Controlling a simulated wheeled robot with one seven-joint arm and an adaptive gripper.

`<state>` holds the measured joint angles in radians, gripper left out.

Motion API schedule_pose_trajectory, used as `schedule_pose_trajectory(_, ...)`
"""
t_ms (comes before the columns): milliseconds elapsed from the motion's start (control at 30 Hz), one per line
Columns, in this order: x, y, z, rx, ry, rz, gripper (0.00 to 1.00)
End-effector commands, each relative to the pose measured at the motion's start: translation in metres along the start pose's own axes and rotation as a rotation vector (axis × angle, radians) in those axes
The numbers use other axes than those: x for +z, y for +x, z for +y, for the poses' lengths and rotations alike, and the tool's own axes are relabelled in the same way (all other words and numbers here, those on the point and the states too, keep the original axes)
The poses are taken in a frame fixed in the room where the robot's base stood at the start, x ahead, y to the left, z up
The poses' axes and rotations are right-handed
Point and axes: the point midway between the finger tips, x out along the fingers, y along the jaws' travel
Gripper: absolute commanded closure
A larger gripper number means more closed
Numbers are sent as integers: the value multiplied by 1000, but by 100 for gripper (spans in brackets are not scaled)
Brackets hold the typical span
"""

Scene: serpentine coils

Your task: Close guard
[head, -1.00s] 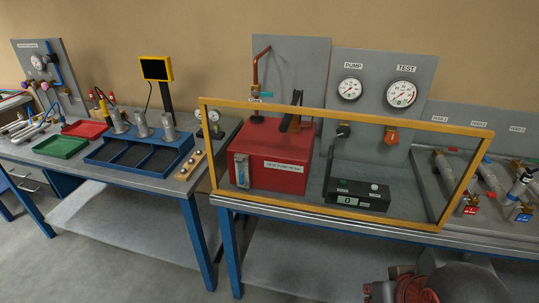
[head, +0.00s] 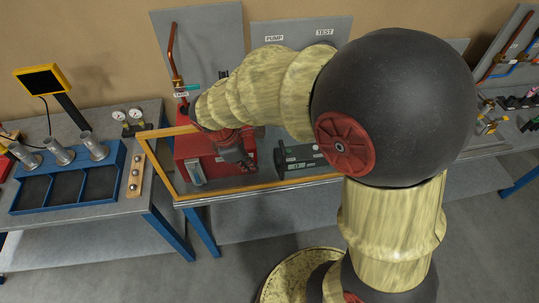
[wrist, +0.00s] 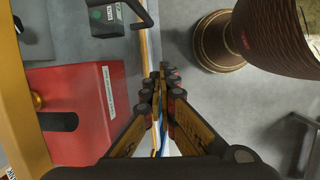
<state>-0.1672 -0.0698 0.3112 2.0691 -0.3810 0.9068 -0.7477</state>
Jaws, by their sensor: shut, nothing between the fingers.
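The guard (head: 158,168) is a yellow-orange rectangular frame around a clear pane. It stands along the front of the bench, before the red pump box (head: 186,150). My arm hides much of its top rail and right part. My gripper (head: 246,163) is in front of the red box, near the guard's lower rail; I cannot tell whether it touches the guard. In the wrist view my gripper (wrist: 160,78) has its fingers together with nothing between them. A yellow bar (wrist: 15,120) runs down the left of that view, beside the red box (wrist: 85,120).
A blue tray (head: 70,185) with metal cylinders is on the left bench, beside a wooden strip (head: 135,172). Grey floor (head: 200,275) lies open before the benches.

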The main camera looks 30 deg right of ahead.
Motion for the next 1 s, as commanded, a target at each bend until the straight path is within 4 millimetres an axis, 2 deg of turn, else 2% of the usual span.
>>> schedule_pose_trajectory(33, 0, -8, 4, -13, -58, -23, 100)
schedule_pose_trajectory(200, -6, -4, 13, -36, -207, -74, 100)
schedule_pose_trajectory(467, -9, 10, 15, -47, -271, -96, 100)
schedule_pose_trajectory(1000, 4, 105, 13, -47, -266, -94, 100)
